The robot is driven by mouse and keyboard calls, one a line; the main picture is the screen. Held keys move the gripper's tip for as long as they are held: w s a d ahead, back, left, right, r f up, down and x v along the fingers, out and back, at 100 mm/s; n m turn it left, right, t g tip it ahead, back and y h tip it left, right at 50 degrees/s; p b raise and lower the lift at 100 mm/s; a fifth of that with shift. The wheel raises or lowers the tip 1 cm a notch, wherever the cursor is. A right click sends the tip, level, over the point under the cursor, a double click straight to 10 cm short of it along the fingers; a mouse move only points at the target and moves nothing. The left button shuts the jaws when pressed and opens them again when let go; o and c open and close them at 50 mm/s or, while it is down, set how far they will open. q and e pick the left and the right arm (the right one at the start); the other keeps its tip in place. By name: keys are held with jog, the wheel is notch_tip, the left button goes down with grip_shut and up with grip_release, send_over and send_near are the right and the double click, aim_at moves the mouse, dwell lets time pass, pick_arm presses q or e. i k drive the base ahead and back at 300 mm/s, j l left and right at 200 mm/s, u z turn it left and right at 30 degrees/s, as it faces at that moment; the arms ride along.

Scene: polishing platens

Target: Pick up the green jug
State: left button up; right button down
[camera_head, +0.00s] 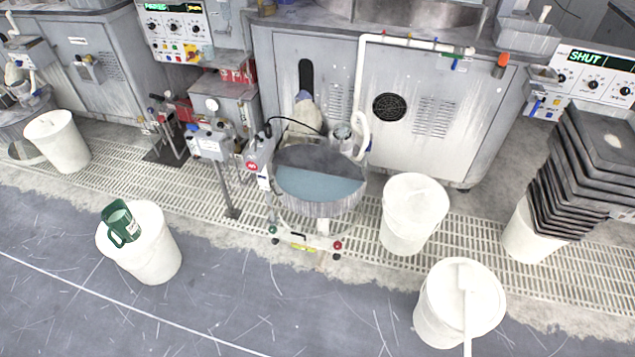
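The green jug (121,223) sits on top of a white bucket (154,259) at the left, near the front edge of the floor grating. It appears tilted to the left in the picture, and its handle is on its lower left side. Nothing touches it except the bucket under it. Neither of my grippers shows in the head view.
A tank of bluish liquid (318,190) stands in the middle before a grey machine (300,80). Other white buckets stand around, one with a long white handle (467,310). Dark trays (585,165) are stacked at the right. The scratched grey floor (250,320) in front is clear.

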aim_at(118, 218)
jog(key=u, duration=1.5)
jog(key=i+l, duration=0.65)
jog(key=i, duration=0.05)
